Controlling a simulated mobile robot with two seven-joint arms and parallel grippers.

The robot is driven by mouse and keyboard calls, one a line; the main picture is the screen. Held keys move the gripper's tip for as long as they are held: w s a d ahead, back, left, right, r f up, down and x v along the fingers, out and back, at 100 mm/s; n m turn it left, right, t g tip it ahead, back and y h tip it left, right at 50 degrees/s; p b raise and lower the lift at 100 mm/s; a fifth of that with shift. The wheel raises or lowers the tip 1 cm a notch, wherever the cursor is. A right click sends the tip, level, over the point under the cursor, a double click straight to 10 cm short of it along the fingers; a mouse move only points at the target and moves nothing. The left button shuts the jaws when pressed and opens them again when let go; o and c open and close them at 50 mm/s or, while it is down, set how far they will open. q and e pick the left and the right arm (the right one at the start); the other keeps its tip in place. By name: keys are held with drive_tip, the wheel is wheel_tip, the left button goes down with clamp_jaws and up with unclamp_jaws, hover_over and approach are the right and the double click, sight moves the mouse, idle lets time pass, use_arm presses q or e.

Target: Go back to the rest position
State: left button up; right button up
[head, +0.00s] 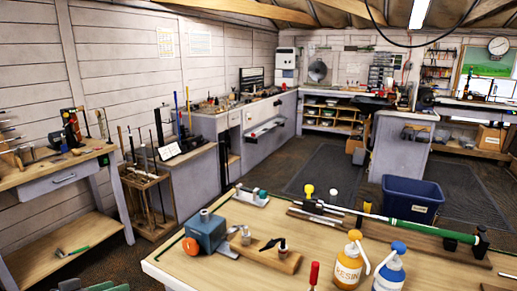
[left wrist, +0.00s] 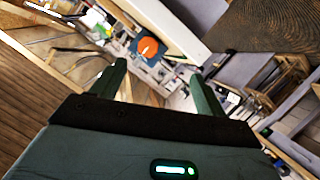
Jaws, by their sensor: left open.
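My left gripper (left wrist: 160,88) shows in the left wrist view with its two dark green fingers spread apart. Nothing is between the fingers, and the room behind them appears tilted. In the head view only a small green part of my left gripper (head: 105,286) shows at the bottom left edge, in front of the lower wooden shelf. It is left of the wooden workbench (head: 185,272) and apart from it. My right gripper is not in view.
The workbench holds a blue-grey device (head: 205,232), a green-shafted club (head: 400,220), an orange resin bottle (head: 349,262) and a blue-capped bottle (head: 389,270). A side bench (head: 50,178) stands at left. A blue bin (head: 411,199) stands behind. Dark floor lies between the benches.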

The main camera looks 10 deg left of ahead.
use_arm(q)
drive_tip(key=s+d+f+m+g+y, duration=0.1)
drive_tip(key=s+d+f+y, duration=0.1)
drive_tip(key=s+d+f, duration=0.7)
drive_tip(key=s+d+f+m+g+y, duration=0.1)
drive_tip(key=s+d+f+g+y, duration=0.1)
drive_tip(key=s+d+f, duration=0.8)
drive_tip(key=d+f, duration=0.3)
drive_tip(key=f, duration=0.3)
drive_tip(key=shift+d+f+m+y, duration=0.3)
drive_tip(key=shift+d+f+y, duration=0.1)
